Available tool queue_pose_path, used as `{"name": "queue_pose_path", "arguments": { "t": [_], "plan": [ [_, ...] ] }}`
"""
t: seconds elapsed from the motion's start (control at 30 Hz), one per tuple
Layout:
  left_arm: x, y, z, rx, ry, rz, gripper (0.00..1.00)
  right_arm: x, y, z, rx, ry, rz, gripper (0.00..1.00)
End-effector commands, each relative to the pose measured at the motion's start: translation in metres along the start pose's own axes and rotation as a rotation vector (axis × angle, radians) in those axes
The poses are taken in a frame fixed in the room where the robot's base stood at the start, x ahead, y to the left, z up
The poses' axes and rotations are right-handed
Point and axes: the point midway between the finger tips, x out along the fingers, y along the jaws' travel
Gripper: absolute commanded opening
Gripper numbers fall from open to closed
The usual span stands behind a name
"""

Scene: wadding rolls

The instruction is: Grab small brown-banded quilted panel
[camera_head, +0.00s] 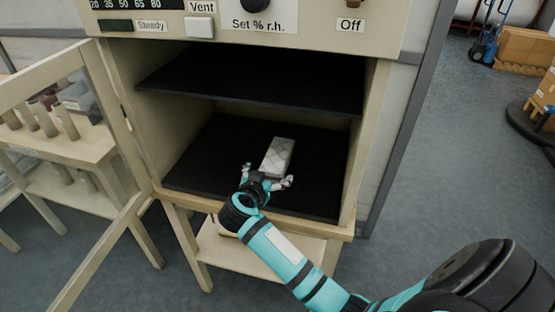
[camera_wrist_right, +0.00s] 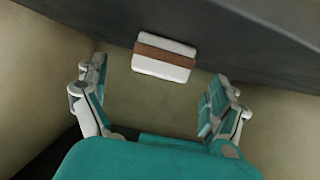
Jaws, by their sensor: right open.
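A small pale quilted panel (camera_head: 278,157) lies on the dark lower shelf inside the open cabinet. In the right wrist view, a small white panel with a brown band along it (camera_wrist_right: 164,58) is ahead of my right gripper; the band cannot be made out in the head view. My right gripper (camera_head: 267,176) reaches in over the shelf's front edge at the panel's near end. Its fingers also show in the right wrist view (camera_wrist_right: 158,85), spread wide, with the panel beyond the gap and nothing between them. My left gripper is out of view.
The black lower shelf (camera_head: 205,165) is otherwise clear. A black upper shelf (camera_head: 255,80) hangs above it, and the cabinet's side walls bound the space. The open cabinet door (camera_head: 110,110) stands at the left. Cartons (camera_head: 525,45) stand far right.

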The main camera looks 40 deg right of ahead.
Motion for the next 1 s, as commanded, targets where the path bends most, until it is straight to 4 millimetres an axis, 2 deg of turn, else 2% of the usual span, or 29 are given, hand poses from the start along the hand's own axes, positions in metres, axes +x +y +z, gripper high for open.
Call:
{"name": "queue_pose_path", "arguments": {
  "t": [0.1, 0.23, 0.37, 0.57, 0.83, 1.0],
  "plan": [
    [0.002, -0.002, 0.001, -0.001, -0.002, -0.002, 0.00, 0.020, 0.000, 0.000, -0.002, 0.003, 0.004, 0.96],
    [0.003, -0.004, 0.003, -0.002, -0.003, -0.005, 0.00, 0.037, -0.001, 0.000, -0.002, 0.002, 0.002, 0.96],
    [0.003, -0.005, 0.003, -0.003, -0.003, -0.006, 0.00, 0.043, -0.001, 0.000, 0.000, 0.001, 0.000, 0.96],
    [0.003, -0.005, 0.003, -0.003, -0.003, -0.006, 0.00, 0.043, -0.001, 0.000, 0.001, 0.001, 0.000, 0.95],
    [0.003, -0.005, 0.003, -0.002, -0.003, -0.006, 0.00, 0.043, -0.001, 0.000, 0.000, 0.001, 0.000, 0.60],
    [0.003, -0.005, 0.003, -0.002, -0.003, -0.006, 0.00, 0.043, -0.001, 0.000, 0.000, 0.001, 0.000, 0.56]
  ]
}}
